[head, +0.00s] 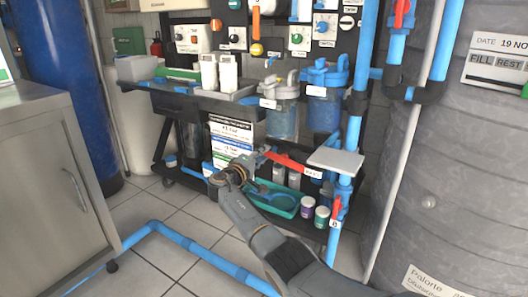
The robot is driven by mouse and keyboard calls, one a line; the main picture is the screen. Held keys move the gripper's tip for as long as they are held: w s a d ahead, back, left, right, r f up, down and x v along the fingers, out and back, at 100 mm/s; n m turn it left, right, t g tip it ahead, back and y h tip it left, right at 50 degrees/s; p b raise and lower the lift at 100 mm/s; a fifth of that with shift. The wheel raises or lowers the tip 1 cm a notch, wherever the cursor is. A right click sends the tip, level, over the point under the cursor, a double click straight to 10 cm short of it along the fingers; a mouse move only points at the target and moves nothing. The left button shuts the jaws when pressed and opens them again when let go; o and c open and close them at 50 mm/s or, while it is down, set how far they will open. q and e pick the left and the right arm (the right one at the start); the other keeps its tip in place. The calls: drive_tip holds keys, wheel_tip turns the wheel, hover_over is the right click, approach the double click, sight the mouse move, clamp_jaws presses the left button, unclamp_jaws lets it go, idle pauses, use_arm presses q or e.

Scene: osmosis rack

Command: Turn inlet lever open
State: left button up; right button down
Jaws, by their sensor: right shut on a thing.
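A red lever (287,161) with a small white label at its right end sits low on the rack, beside the blue vertical pipe (351,125). I cannot read the label well enough to tell whether this is the inlet lever. My right gripper (260,157) reaches in from the bottom and is shut on the left end of this red lever. Its fingers partly hide that end. A second red lever (336,207) hangs lower on the pipe above a tag. A third red lever (401,12) is at the top right. My left gripper is not in view.
A grey plate (336,160) juts out close to the right of the held lever. A teal tray (276,199) and small jars (307,206) sit below. Clear filter housings (281,118) hang above. A blue floor pipe (190,244) crosses the tiles.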

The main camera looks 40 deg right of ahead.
drive_tip(key=shift+w+f+n, duration=0.1)
drive_tip(key=shift+f+n, duration=0.35)
drive_tip(key=shift+n, duration=0.45)
drive_tip(key=shift+f, duration=0.1)
drive_tip(key=c, duration=1.1)
unclamp_jaws()
drive_tip(key=shift+f, duration=0.1)
drive_tip(key=v, duration=1.2)
drive_tip(key=shift+f, duration=0.1)
